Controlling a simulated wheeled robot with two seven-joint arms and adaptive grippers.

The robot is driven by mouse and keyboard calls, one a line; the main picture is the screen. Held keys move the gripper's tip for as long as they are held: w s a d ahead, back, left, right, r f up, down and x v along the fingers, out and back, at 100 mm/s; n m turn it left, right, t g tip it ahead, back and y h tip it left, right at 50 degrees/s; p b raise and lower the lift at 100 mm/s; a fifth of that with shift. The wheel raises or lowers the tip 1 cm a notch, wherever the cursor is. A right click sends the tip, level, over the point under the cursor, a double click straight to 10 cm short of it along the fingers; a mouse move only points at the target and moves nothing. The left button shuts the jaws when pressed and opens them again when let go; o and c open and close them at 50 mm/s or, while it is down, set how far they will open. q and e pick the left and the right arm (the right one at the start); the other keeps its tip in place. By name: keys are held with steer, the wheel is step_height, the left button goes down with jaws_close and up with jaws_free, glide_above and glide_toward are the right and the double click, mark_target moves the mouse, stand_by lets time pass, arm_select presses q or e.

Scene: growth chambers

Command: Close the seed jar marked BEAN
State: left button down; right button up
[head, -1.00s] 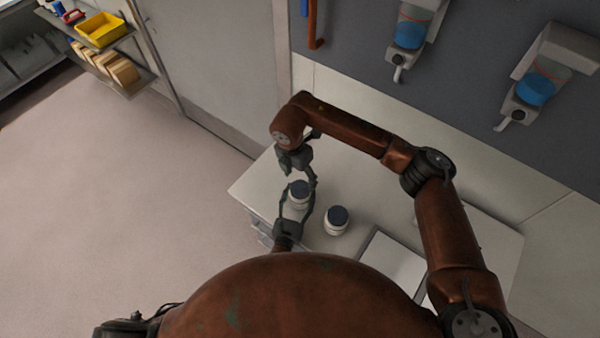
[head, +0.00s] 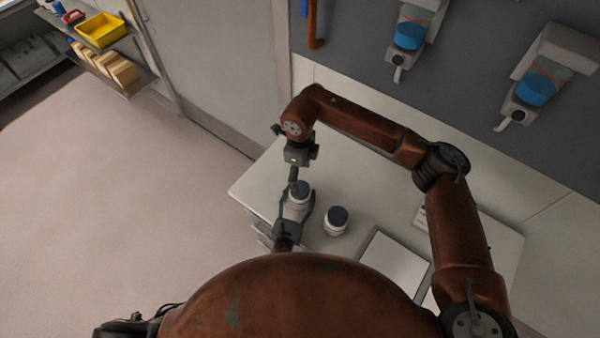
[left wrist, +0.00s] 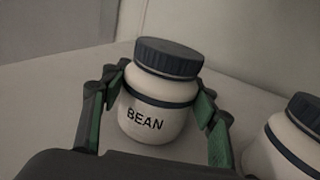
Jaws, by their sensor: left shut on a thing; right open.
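The white jar (left wrist: 157,117) marked BEAN stands upright on the bench, with a dark ribbed lid (left wrist: 168,58) on its mouth. I cannot tell how tight the lid is. In the head view the jar's lid (head: 303,188) is partly covered by my right gripper. My left gripper (head: 298,205) is shut around the jar's body, with green-padded fingers on either side of it in the left wrist view (left wrist: 160,120). My right gripper (head: 294,184) is open and points down above the lid. It does not show in the left wrist view, and I cannot tell whether it touches.
A second white jar (head: 335,229) with a dark lid stands close by on the right. A pale flat panel (head: 395,262) lies on the bench (head: 262,190) further right. Dispensers (head: 536,90) hang on the wall behind. Floor is clear at left.

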mark_target(300, 188)
steer(key=shift+n, duration=0.8)
steer(key=shift+f, duration=3.95)
steer(key=shift+c, duration=0.6)
steer(key=c, duration=1.1)
steer(key=o, duration=1.3)
steer(key=shift+o, duration=0.2)
step_height(300, 188, up, 12)
